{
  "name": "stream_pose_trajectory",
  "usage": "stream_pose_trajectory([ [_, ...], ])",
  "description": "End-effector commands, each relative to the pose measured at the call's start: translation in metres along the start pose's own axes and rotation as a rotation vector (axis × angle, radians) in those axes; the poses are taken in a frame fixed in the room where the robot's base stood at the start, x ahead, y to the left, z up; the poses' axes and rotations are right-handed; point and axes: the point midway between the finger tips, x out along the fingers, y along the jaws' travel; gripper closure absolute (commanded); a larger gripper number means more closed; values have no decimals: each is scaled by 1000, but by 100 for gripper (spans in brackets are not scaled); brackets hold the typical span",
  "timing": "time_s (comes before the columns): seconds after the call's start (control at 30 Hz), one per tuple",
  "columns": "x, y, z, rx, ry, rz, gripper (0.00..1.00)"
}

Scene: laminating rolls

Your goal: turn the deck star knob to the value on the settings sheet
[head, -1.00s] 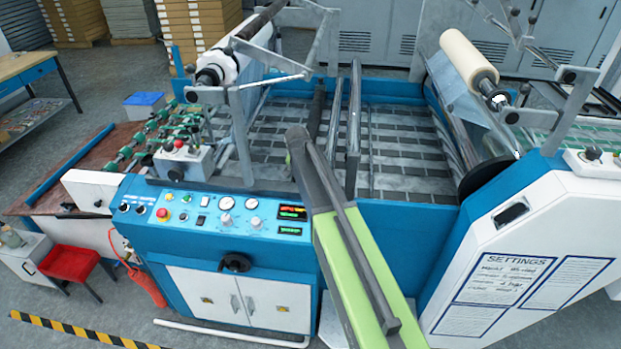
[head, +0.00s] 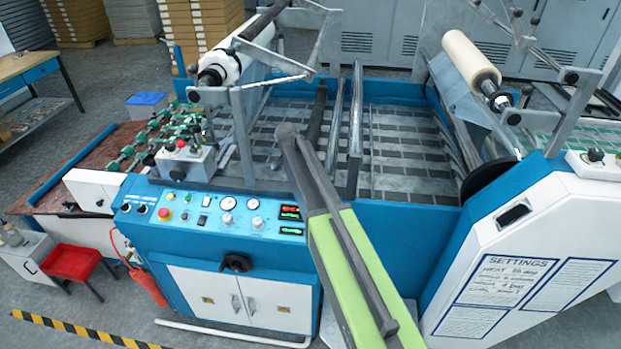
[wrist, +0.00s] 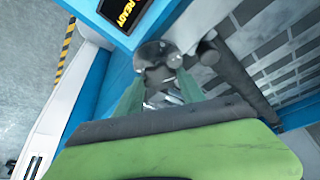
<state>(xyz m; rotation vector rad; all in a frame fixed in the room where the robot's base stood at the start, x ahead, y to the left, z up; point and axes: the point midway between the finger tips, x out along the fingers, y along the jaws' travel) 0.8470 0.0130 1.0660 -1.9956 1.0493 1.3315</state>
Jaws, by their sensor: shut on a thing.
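My gripper (wrist: 161,88) is in the wrist view, with its two pale green fingers on either side of a grey metallic star knob (wrist: 155,74). It is shut on the knob, which sits beside the deck edge. The knob's pointer and scale cannot be read. In the head view my arm's dark end is over the front edge of the machine deck and hides the knob and the fingertips. The settings sheet (head: 503,281) is on the white side panel at the right; its handwriting is too small to read surely.
A lit display (wrist: 125,10) reading READY is close to the knob in the wrist view. A grey roller (wrist: 240,75) lies on its other side. The blue control panel (head: 215,215) has gauges and buttons. Metal bars (head: 355,130) stand across the deck.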

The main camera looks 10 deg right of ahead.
Motion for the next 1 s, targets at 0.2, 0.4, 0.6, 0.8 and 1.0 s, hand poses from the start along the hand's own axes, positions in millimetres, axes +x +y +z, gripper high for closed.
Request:
stream_pose_trajectory([
  [0.2,0,2,0,0,-2,4,94],
  [0.4,0,1,0,0,-2,2,33],
  [0.6,0,1,0,-1,-1,1,33],
  [0.8,-8,1,-1,-1,-1,1,33],
  [1.0,-42,1,-3,-1,-1,0,33],
])
